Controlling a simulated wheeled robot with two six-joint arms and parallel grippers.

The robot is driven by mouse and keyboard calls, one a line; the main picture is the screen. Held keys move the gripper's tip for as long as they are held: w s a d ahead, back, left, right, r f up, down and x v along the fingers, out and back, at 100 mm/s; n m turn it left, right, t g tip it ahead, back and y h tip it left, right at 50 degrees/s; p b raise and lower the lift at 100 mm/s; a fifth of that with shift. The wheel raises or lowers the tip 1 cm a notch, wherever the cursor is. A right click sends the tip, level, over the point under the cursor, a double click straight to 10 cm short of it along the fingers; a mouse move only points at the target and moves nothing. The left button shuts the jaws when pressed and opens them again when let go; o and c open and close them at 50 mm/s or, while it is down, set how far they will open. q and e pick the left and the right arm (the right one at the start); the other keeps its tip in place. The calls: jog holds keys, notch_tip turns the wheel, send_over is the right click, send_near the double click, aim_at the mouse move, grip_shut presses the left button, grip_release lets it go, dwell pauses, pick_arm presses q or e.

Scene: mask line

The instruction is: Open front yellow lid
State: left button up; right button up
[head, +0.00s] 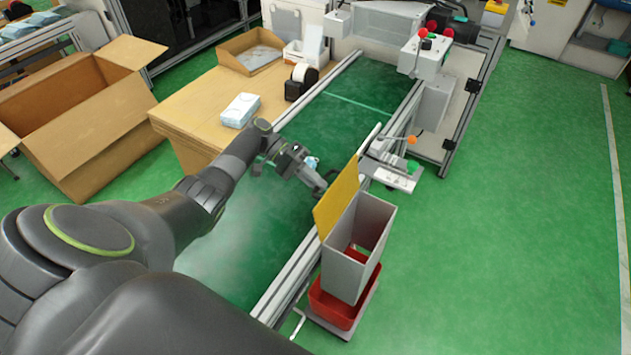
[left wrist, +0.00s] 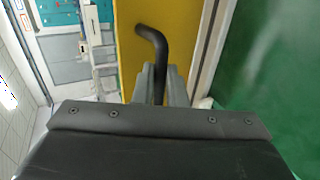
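The yellow lid (head: 338,198) stands raised and tilted at the left edge of a tall grey bin (head: 346,262). The bin's top is uncovered and I see into it, with some red low inside. My left gripper (head: 322,184) is at the lid's left face. In the left wrist view, a black bent handle (left wrist: 154,42) stands in front of the yellow lid (left wrist: 128,48). The left gripper's grey fingers (left wrist: 161,82) lie on both sides of the handle and look shut on it. My right gripper is not in view.
A red tray (head: 335,308) sits under the bin. A green conveyor (head: 345,108) with metal rails runs beside it. A clamp device with an orange knob (head: 411,139) is just beyond the lid. A wooden table (head: 205,118) stands at left. Green floor at right is clear.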

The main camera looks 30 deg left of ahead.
pick_arm(q)
jog(key=shift+o, duration=1.1)
jog(key=shift+s+a+f, duration=0.2)
jog(key=shift+f, duration=0.6)
jog(key=shift+o, duration=1.1)
jog(key=shift+w+a+f, duration=0.1)
jog(key=shift+a, duration=0.05)
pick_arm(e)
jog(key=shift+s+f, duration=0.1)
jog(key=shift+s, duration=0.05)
pick_arm(q)
jog(key=shift+r, duration=0.2)
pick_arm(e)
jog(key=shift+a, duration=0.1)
